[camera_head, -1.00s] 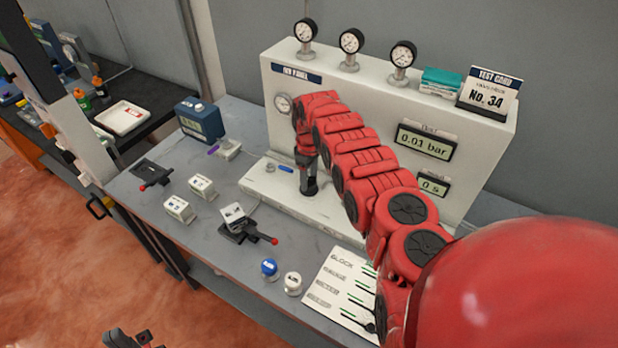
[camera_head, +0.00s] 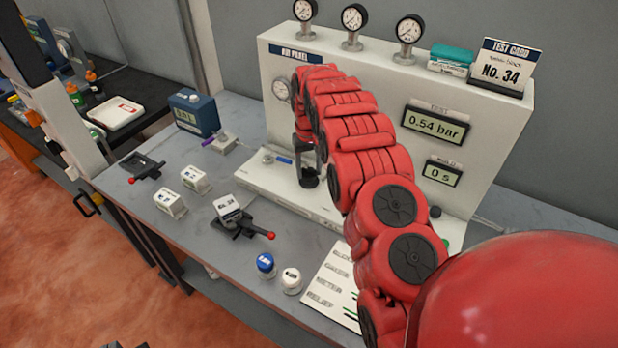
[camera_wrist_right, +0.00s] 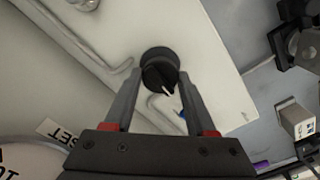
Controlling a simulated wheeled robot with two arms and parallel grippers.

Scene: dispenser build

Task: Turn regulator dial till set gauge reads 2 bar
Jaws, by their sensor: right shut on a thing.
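The regulator dial (camera_wrist_right: 159,70) is a round black knob with a white pointer mark, on the pale base of the air panel (camera_head: 420,185). My right gripper (camera_wrist_right: 160,78) is shut on it, one finger on each side; in the head view the gripper (camera_head: 308,168) points down at the base. The set gauge (camera_head: 282,89) is a small round dial on the panel face beside my right arm, its needle too small to read. The test display (camera_head: 436,124) reads 0.54 bar. Only a dark tip, apparently my left gripper (camera_head: 126,346), shows at the bottom edge.
Several round gauges (camera_head: 354,18) stand on the panel top, with a test card (camera_head: 503,66) reading No. 34. A hold display (camera_head: 442,173) reads 0 s. White blocks (camera_head: 170,202), a clamp with a red-tipped lever (camera_head: 243,227) and two capped pieces (camera_head: 265,264) occupy the bench.

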